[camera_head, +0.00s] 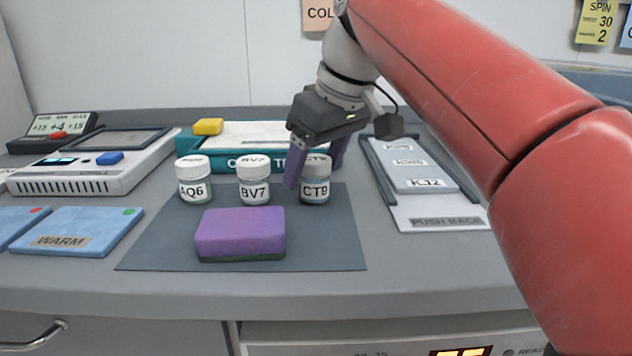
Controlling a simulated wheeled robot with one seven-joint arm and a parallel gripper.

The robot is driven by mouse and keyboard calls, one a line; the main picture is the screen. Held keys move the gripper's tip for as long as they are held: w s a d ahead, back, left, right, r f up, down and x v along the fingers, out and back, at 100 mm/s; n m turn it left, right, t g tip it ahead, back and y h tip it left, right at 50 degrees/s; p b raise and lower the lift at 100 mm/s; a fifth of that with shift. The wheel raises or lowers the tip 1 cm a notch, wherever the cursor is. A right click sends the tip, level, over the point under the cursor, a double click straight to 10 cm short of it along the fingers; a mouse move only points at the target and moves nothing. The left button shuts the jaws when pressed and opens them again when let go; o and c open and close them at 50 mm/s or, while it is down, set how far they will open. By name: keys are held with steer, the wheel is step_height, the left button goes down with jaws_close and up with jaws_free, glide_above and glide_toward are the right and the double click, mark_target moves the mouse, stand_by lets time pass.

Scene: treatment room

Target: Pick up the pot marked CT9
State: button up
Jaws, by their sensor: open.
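The pot marked CT9 (315,186) is a small jar with a white lid, upright at the right end of a row of pots on the dark mat (325,240). The pot marked BV7 (254,187) stands to its left, and the pot marked AQ6 (193,184) is farther left. My gripper (314,168) is open, with its purple fingers reaching down around the CT9 pot. One finger is in the gap between BV7 and CT9; the other is partly hidden behind the lid's right side. I cannot tell whether either finger touches the pot.
A purple sponge (240,234) lies in front of the pots. A sliding panel (425,185) is right, a white device (95,170) left. The mat's front right is clear.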

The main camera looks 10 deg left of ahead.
steer(key=shift+x, duration=1.2)
steer(key=c, duration=1.1)
